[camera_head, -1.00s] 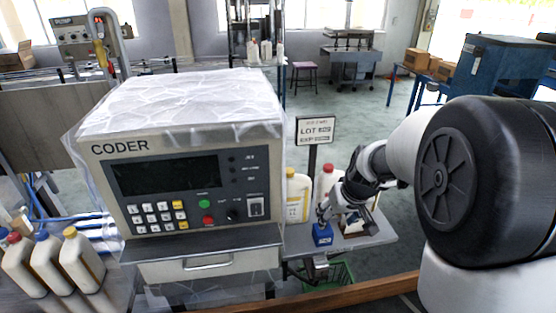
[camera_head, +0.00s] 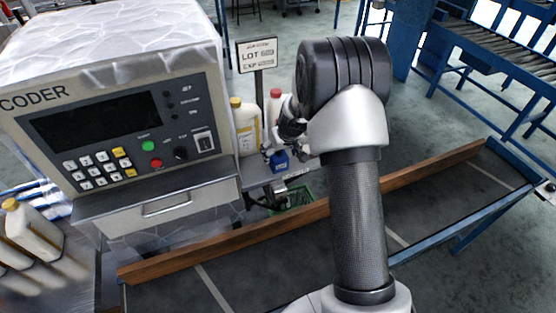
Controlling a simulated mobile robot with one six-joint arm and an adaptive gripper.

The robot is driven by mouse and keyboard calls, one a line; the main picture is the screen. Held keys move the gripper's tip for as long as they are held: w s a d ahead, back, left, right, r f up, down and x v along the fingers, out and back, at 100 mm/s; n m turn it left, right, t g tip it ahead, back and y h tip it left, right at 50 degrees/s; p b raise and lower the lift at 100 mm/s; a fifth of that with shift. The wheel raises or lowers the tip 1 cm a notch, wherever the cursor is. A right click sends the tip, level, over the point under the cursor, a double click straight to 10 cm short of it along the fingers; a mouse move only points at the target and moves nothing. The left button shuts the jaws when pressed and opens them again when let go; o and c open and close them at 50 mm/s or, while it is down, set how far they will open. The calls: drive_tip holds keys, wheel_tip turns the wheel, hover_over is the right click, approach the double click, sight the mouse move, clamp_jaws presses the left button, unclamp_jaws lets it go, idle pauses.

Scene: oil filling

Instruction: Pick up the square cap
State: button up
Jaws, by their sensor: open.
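A small blue object (camera_head: 279,161) with a pale mark stands on the grey side shelf (camera_head: 256,175) beside the coder machine. It is too small to tell whether it is the square cap or a small container, and I cannot make out a square cap elsewhere. My gripper (camera_head: 272,150) is open, dark and small in the view. Its fingertips are at or just above the blue object. I cannot tell whether they touch it. My own arm hides the right part of the shelf.
A white bottle with a yellow cap (camera_head: 244,126) and a red-capped bottle (camera_head: 275,107) stand behind the gripper. The coder (camera_head: 120,120) is at left, a sign (camera_head: 257,57) behind. A green basket (camera_head: 291,200) sits below. A wooden rail (camera_head: 230,240) crosses in front.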

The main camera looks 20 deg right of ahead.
sight(279, 153)
drive_tip(key=b+x, duration=0.1)
drive_tip(key=x, duration=0.4)
drive_tip(key=shift+w+d+f, duration=0.15)
drive_tip(key=shift+w+f, duration=0.05)
drive_tip(key=shift+c, duration=0.3)
drive_tip(key=c, duration=1.1)
